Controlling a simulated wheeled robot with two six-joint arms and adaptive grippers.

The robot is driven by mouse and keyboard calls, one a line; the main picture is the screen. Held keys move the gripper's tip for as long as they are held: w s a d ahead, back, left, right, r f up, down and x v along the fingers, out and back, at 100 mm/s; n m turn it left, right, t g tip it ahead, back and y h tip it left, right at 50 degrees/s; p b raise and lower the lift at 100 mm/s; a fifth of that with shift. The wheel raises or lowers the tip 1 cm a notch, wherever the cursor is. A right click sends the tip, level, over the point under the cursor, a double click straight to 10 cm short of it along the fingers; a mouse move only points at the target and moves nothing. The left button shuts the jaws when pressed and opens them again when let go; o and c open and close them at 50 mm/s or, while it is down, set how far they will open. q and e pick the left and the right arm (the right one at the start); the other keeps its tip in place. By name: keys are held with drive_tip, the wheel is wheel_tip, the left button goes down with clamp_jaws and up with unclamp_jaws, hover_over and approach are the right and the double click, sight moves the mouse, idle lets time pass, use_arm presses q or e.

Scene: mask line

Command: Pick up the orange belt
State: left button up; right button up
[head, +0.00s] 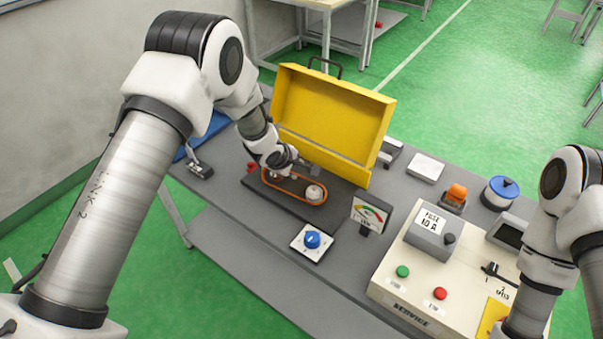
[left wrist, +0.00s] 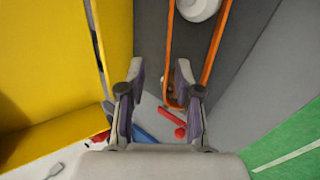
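The orange belt (head: 284,194) is a long loop around pulleys, including a white one (head: 315,193), on a dark base plate (head: 262,197). In the left wrist view the belt (left wrist: 213,50) runs up the picture, its near end partly behind the right-hand finger. My left gripper (left wrist: 160,72) is open, its two fingers apart. In the head view the left gripper (head: 308,168) is over the belt's far side. My right arm shows at the right edge; its gripper is out of view.
An open yellow case (head: 335,110) stands right behind the belt. A gauge (head: 370,213) and a blue knob (head: 312,240) are in front and to the right. A service panel (head: 400,298) fills the table's right. Small red pieces (left wrist: 172,117) lie near the belt's end.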

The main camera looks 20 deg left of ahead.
use_arm(q)
drive_tip(key=shift+w+d+f, duration=0.1)
drive_tip(key=shift+f, duration=0.7)
drive_tip(key=p+x, duration=0.1)
drive_tip(key=x, duration=0.4)
drive_tip(key=shift+f+p, duration=0.25)
drive_tip(key=shift+p, duration=0.15)
drive_tip(key=shift+r, duration=0.1)
clamp_jaws()
use_arm(e)
drive_tip(key=shift+s+r, duration=0.3)
drive_tip(key=shift+r, duration=0.65)
